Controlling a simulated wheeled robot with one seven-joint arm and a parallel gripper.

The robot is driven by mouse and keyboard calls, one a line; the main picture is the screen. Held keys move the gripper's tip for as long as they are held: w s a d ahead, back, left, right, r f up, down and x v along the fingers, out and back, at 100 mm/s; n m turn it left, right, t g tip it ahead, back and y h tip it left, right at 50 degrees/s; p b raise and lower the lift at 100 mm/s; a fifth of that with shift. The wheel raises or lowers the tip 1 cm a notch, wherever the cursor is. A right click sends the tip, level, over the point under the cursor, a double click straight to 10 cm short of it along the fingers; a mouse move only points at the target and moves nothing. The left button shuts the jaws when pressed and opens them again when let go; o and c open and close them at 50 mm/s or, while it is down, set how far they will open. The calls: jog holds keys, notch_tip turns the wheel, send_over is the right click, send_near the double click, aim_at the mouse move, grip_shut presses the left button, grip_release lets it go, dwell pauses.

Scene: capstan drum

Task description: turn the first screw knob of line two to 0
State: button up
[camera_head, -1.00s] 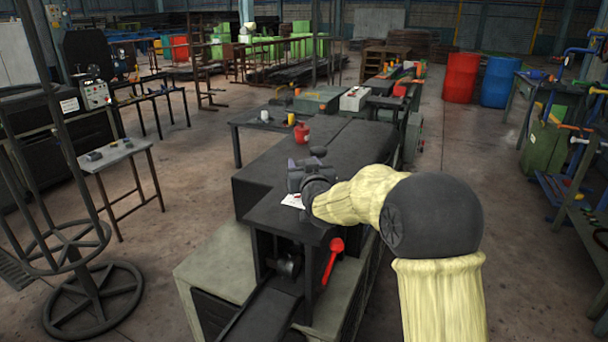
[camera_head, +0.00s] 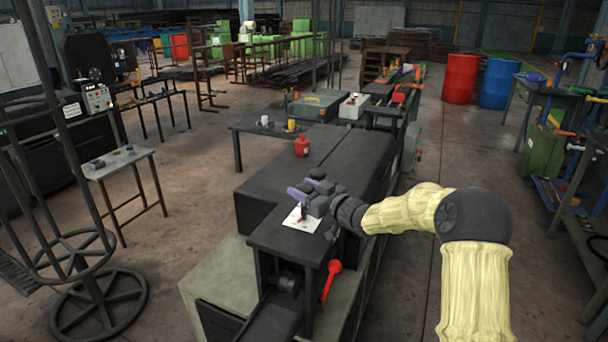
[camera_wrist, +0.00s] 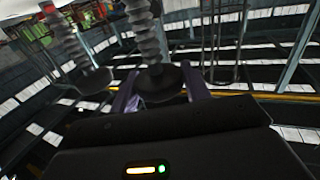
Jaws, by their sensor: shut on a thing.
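My gripper (camera_head: 308,193) is over the front end of the dark machine, reached from the right by my arm. In the wrist view its two purple-grey fingers (camera_wrist: 160,92) are shut on a dark round knob (camera_wrist: 160,78), one finger at each side. A ribbed grey screw (camera_wrist: 145,30) rises from that knob. A second dark knob (camera_wrist: 95,82) on a similar ribbed screw stands to its left, apart from the fingers. In the head view the knobs are too small and too covered by the gripper to tell apart. No number or scale on the held knob is readable.
A white sheet with a red mark (camera_head: 300,219) lies under the gripper. A red can (camera_head: 302,146) stands farther back on the dark machine top (camera_head: 345,165). A red lever (camera_head: 331,279) sticks out at the front.

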jog(key=n+g+y+p, duration=0.1)
jog(key=p, duration=0.1)
jog(key=n+g+y+p, duration=0.1)
jog(key=g+p, duration=0.1)
jog(key=n+g+y+p, duration=0.1)
jog(key=g+p, duration=0.1)
jog(key=shift+w+r+n+p, duration=0.1)
jog(key=shift+r+n+p, duration=0.15)
jog(key=shift+n+p, duration=0.15)
jog(key=shift+f+n+g+y+p, duration=0.15)
jog(key=shift+n+g+y+p, duration=0.15)
jog(key=shift+n+g, duration=0.65)
jog(key=shift+f+n+g+y+p, duration=0.1)
jog(key=shift+n+g+y+p, duration=0.3)
jog(key=shift+g, duration=0.85)
jog(key=shift+n+g, duration=0.75)
jog(key=shift+g, duration=0.15)
jog(key=shift+r+n+g, duration=0.1)
jog(key=shift+n+g, duration=0.3)
jog(key=shift+g, duration=0.3)
jog(key=o, duration=1)
jog(key=shift+c, duration=0.2)
jog(key=d+b, duration=0.2)
jog(key=d, duration=1.5)
jog(key=shift+w+d, duration=0.15)
jog(key=shift+w, duration=0.3)
